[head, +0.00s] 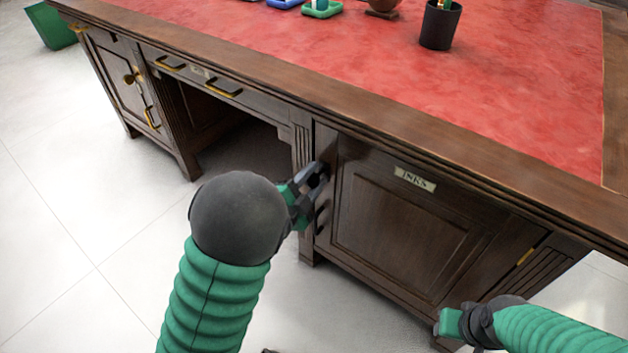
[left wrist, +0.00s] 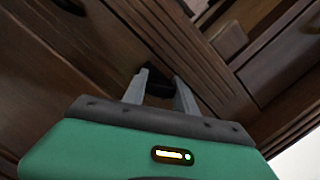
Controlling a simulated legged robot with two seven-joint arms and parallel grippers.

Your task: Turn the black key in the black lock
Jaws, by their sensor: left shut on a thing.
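My left gripper (head: 314,178) is at the left edge of the dark wooden cabinet door (head: 400,225) with the label "INKS". In the left wrist view its two grey fingers (left wrist: 160,92) are closed about a small black piece, the black key (left wrist: 158,79), right against the wood. The black lock is mostly hidden by the gripper and key, and I cannot tell the key's turn angle. The door looks shut. My right gripper (head: 447,328) is low at the right, in front of the desk and away from the lock; its fingers are not clear.
The desk has a red leather top (head: 450,80) with a black pencil cup (head: 440,24) and a green-based item (head: 322,8) at the back. Brass-handled drawers (head: 222,90) and an open knee space are left of the door. The pale floor (head: 80,220) in front is clear.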

